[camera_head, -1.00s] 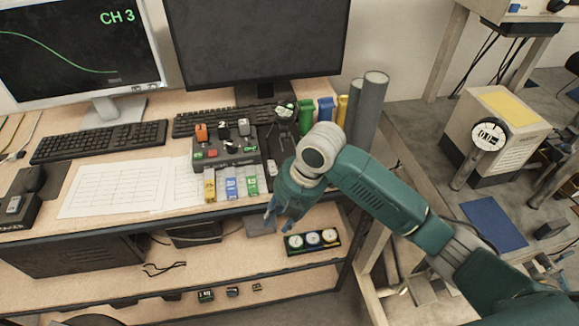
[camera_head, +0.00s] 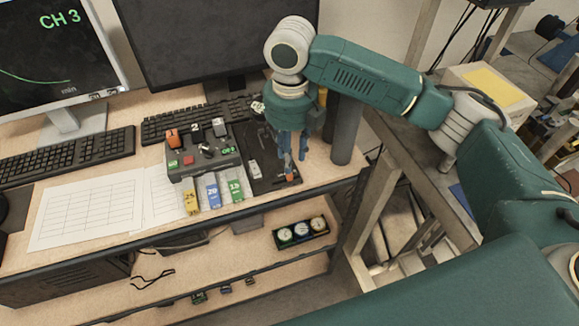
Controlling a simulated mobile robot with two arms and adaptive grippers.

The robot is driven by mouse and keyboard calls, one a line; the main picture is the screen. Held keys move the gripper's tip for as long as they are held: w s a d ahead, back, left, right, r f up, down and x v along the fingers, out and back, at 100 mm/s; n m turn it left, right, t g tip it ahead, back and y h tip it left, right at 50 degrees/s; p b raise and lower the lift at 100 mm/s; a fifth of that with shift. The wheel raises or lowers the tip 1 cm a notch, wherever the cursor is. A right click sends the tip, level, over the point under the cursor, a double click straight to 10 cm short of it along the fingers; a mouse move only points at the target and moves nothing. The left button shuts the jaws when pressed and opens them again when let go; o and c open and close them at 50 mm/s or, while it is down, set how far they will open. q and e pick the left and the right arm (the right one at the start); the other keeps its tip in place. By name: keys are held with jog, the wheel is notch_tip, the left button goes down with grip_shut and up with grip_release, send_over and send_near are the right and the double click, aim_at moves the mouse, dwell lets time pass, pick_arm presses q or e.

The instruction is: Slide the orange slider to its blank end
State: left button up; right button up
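The orange slider (camera_head: 291,175) shows as a small orange piece near the right front of a black panel (camera_head: 268,182) on the bench. My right gripper (camera_head: 290,166) points down over the panel from above, with its blue-grey fingertips right at the orange piece. The fingers partly cover the slider and its track. I cannot tell whether they touch it, stand around it or only stand beside it, nor how far they are parted. My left gripper is not in view.
A white-topped slider (camera_head: 254,168) sits on the same panel, left of the fingers. A grey control box (camera_head: 190,172) with several levers stands further left, with yellow, blue and green labelled blocks (camera_head: 212,191) before it. A dark cylinder (camera_head: 345,130) stands close on the right.

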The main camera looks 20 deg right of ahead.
aim_at(290, 176)
notch_tip(290, 176, down, 6)
jog(key=shift+w+r+p, duration=0.1)
jog(key=shift+r+p, duration=0.1)
jog(key=shift+p, duration=0.3)
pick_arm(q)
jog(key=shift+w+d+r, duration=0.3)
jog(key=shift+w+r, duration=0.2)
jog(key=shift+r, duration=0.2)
pick_arm(e)
jog(key=shift+f, duration=0.5)
jog(key=shift+c, duration=0.3)
